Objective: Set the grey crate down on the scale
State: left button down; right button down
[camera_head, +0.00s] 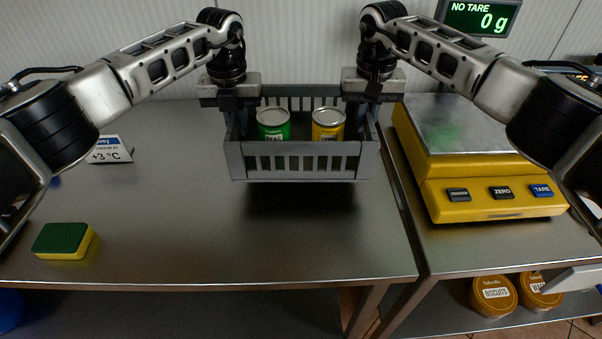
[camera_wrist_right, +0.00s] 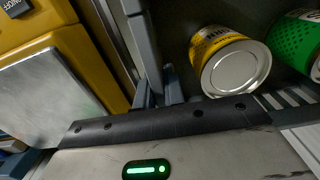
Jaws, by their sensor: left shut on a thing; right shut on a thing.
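The grey crate (camera_head: 302,162) hangs level above the left steel table, with a shadow beneath it. It holds a green can (camera_head: 273,124) and a yellow can (camera_head: 328,124), both upright. My left gripper (camera_head: 236,104) is shut on the crate's left side wall. My right gripper (camera_head: 368,104) is shut on its right side wall. In the right wrist view the yellow can (camera_wrist_right: 232,64) and part of the green can (camera_wrist_right: 300,42) show beside the crate's wall. The yellow scale (camera_head: 480,160) stands to the right, its steel plate (camera_head: 462,124) empty and its display (camera_head: 480,16) reading 0 g.
A green and yellow sponge (camera_head: 63,241) lies at the table's front left. A narrow gap (camera_head: 402,190) separates the left table from the scale's table. Biscuit tins (camera_head: 494,295) sit on the lower shelf.

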pick_arm(q)
jog(key=shift+s+r, duration=0.1)
jog(key=shift+r, duration=0.05)
pick_arm(e)
jog(key=shift+s+r, duration=0.1)
dwell(0.4)
